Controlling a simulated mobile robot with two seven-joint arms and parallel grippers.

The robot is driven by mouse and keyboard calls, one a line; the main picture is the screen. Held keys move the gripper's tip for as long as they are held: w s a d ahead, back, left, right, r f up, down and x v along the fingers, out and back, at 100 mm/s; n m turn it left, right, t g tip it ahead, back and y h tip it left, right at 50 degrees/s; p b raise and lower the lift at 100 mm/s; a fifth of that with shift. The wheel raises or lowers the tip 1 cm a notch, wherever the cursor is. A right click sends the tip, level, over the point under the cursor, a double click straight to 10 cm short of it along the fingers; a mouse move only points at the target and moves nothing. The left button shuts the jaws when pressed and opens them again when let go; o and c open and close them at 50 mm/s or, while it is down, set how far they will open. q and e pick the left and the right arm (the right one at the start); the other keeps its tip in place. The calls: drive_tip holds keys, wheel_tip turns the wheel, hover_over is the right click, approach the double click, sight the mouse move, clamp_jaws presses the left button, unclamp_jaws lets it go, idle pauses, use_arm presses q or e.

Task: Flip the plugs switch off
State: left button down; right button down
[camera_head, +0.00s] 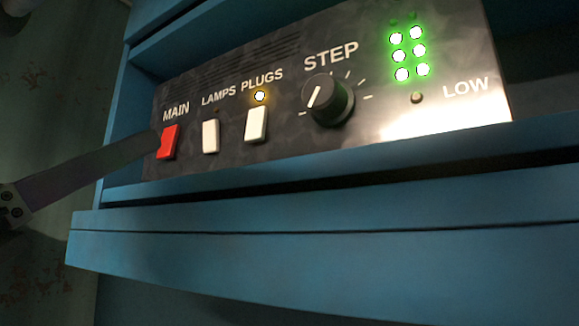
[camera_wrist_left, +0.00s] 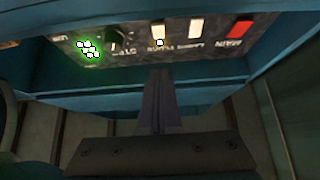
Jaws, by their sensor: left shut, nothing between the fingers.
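The white PLUGS switch (camera_head: 256,123) is on a dark control panel, with a lit yellow-white lamp (camera_head: 260,96) above it. In the left wrist view the panel appears upside down, and the PLUGS switch (camera_wrist_left: 158,30) is above my fingertips. My left gripper (camera_head: 153,143) comes in from the left in the head view, its fingers shut and empty. Its tips appear beside the red MAIN switch (camera_head: 167,142); I cannot tell whether they touch the panel. In the left wrist view the shut fingers (camera_wrist_left: 160,73) point towards the PLUGS side. My right gripper is not in view.
The white LAMPS switch (camera_head: 211,136) is between MAIN and PLUGS, its lamp unlit. A black STEP knob (camera_head: 328,100) and several green lights (camera_head: 409,52) are to the right. The panel is recessed in a blue cabinet, with a ledge (camera_head: 330,210) protruding below.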

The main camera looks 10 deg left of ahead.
sight(254, 124)
use_arm(q)
drive_tip(key=x, duration=0.8)
drive_tip(key=w+f+x, duration=0.1)
drive_tip(key=x, duration=0.3)
drive_tip(key=shift+d+p, duration=0.15)
drive_tip(key=shift+p, duration=0.2)
drive_tip(key=shift+w+d+f, duration=0.2)
drive_tip(key=shift+w+f, duration=0.1)
drive_tip(key=shift+w, duration=0.3)
drive_tip(key=shift+f, duration=0.1)
